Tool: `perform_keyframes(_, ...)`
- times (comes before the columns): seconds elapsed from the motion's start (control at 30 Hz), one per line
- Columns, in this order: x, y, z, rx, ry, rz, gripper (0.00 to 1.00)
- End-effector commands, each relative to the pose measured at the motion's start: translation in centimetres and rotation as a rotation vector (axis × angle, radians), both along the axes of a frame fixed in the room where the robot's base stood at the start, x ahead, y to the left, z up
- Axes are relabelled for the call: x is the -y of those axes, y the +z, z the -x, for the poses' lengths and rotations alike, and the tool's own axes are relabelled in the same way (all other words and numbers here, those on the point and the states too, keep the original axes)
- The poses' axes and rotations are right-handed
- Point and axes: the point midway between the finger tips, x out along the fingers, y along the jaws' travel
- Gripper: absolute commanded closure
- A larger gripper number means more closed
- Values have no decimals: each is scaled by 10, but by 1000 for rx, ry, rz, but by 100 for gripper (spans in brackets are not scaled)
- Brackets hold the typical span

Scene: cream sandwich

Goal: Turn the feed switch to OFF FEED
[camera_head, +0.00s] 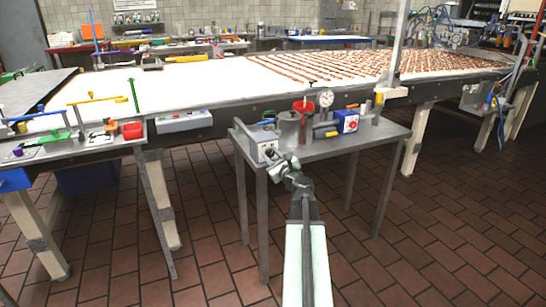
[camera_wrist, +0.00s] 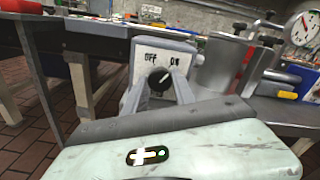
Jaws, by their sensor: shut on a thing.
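The feed switch is a light grey box (camera_head: 264,150) on the near left corner of the small metal table. In the wrist view the switch box (camera_wrist: 163,55) faces me, with "OFF" at upper left and "ON" at upper right. Its round black knob (camera_wrist: 160,79) has a white pointer line leaning up and right, towards the ON side. My gripper (camera_head: 282,164) reaches up to the front of the box. In the wrist view its fingers (camera_wrist: 158,92) stand either side of the knob, shut on it. The fingertips' exact contact is partly hidden.
The small metal table (camera_head: 366,138) also holds metal canisters (camera_head: 289,130), a dial gauge (camera_head: 326,98) and a blue box with a red knob (camera_head: 347,121). A long white conveyor (camera_head: 225,85) runs behind. The brick floor (camera_head: 440,220) at right is clear.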

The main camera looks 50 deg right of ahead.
Motion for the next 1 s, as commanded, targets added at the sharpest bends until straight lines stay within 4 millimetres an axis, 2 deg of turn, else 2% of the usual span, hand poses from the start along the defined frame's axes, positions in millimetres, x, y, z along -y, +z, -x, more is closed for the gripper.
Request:
perform_keyframes(0.27, 1, 0, 1, -56, -4, 138, 100)
perform_keyframes(1.0, 2, 0, 2, -315, -3, 775, 100)
